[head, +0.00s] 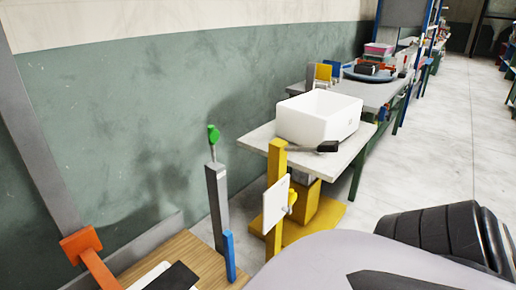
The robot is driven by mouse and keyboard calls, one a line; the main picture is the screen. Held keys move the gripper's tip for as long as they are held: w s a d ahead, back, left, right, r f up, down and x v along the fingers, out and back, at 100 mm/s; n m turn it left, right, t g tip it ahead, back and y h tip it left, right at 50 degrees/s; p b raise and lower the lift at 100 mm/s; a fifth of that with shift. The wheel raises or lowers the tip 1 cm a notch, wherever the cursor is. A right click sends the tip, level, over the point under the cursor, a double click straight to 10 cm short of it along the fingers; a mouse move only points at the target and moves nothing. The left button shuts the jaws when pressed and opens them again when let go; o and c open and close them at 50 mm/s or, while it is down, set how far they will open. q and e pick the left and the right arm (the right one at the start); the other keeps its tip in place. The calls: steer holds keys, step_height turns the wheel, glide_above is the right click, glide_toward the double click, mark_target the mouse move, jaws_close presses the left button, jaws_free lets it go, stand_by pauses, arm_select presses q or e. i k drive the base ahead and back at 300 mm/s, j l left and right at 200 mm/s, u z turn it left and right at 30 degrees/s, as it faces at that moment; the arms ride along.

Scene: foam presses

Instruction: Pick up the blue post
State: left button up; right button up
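The blue post (229,257) is a short, upright, narrow bar at the bottom centre-left of the head view. It stands at the right edge of a wooden table (200,250), close to the front of a taller grey post (217,203). Whether the two touch, I cannot tell. The grey post carries a green knob (213,134) on a thin stem. Neither of my grippers is recognisable in the head view, and nothing is seen holding the blue post.
A black and white flat item (172,277) lies on the wooden table, near an orange-jointed grey arm-like frame (80,243). A yellow stand (277,200) with a white plate rises to the right. Behind it, a white bin (318,117) and a dark-headed tool (327,147) rest on a table.

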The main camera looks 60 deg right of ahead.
mark_target(228, 241)
steer(key=z, duration=1.5)
steer(key=l+u, duration=0.15)
steer(key=u, duration=0.35)
steer(key=i+l+u, duration=0.2)
steer(key=l, duration=0.15)
steer(key=l+u, duration=0.25)
steer(key=l, duration=0.15)
steer(key=l+u, duration=0.2)
steer(key=l, duration=2.1)
steer(key=i+l, duration=0.4)
steer(key=i+u, duration=0.05)
